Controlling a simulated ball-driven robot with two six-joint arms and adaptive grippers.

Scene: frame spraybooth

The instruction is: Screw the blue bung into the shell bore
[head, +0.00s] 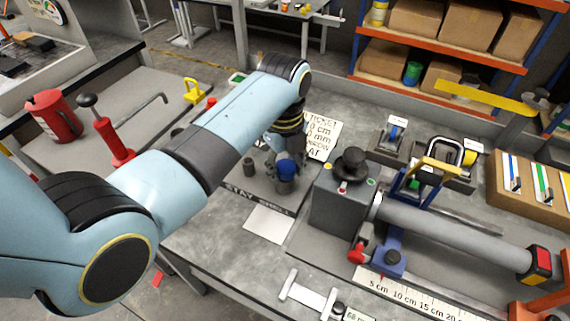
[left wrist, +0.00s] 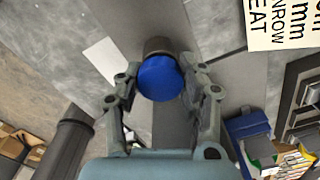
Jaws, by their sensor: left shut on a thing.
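The blue bung (head: 287,168) is over the dark tray (head: 262,200) at the middle of the bench in the head view. My left gripper (head: 285,158) reaches down to it from above. In the left wrist view the blue bung (left wrist: 160,78) sits between the two fingers, and my left gripper (left wrist: 160,92) is shut on it. A dark round piece (left wrist: 158,45) shows right behind the bung; whether they touch is unclear. A long grey tube (head: 455,235) lies to the right, its left end at a grey block (head: 338,205). I cannot make out the bore opening. My right gripper is not in view.
A small dark peg (head: 249,167) stands on the tray left of the bung. A blue clamp (head: 392,258) and a scale strip (head: 420,300) sit by the tube. A white card (head: 268,224) lies in front of the tray.

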